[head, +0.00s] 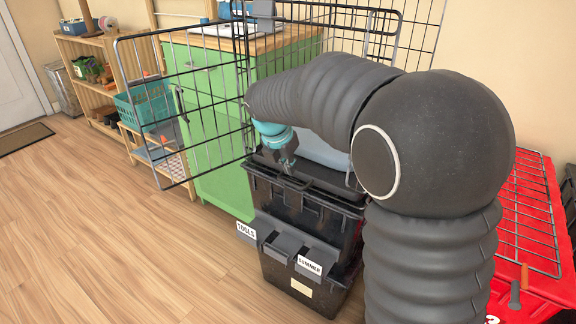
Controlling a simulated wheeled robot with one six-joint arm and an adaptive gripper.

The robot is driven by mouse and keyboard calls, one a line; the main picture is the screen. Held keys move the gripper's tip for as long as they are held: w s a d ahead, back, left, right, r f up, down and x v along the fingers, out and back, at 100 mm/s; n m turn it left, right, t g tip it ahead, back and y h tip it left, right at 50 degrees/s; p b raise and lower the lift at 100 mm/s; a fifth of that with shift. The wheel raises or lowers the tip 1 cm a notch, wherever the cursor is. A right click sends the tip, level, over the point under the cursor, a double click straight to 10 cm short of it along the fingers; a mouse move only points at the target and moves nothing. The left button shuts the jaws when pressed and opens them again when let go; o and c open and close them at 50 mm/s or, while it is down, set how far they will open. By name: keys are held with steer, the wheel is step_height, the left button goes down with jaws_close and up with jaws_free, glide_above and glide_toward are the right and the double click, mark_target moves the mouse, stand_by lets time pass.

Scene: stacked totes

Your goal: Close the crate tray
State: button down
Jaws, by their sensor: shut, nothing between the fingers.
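A black wire crate stands behind my arm, with a wire panel (185,100) swung out to the left. I cannot tell for sure which part is its tray; a grey-blue flat surface (322,150) shows partly behind my arm, above the black totes. My gripper (287,166) is shut and empty, pointing down just over the rear rim of the upper black tote (300,200). I cannot tell whether it touches the tote. My arm hides most of the crate's lower part.
A lower black tote (300,290) sits under the upper one; labels read TOOLS and SUMMER. A green cabinet (222,180) stands close behind on the left. A red bin (545,215) with a wire grid is at right. The wooden floor (110,240) at left is clear.

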steer(key=shift+d, duration=0.1)
steer(key=shift+r, duration=0.2)
step_height(320, 180, up, 9)
steer(key=s+a+m+p, duration=0.1)
steer(key=s+a+m, duration=0.2)
steer(key=s+d+f+m+y, duration=0.1)
steer(key=s+f+m, duration=0.45)
steer(key=m, duration=0.55)
steer(key=s+d+m+t+y, duration=0.1)
steer(key=s+d+m, duration=0.5)
steer(key=s, duration=0.5)
steer(key=s+d+m+t, duration=0.1)
steer(key=s+d+m, duration=0.5)
steer(key=s, duration=0.5)
steer(key=shift+s+d+m+y, duration=0.15)
steer(key=shift+s+m+y, duration=0.2)
steer(key=shift+m, duration=0.75)
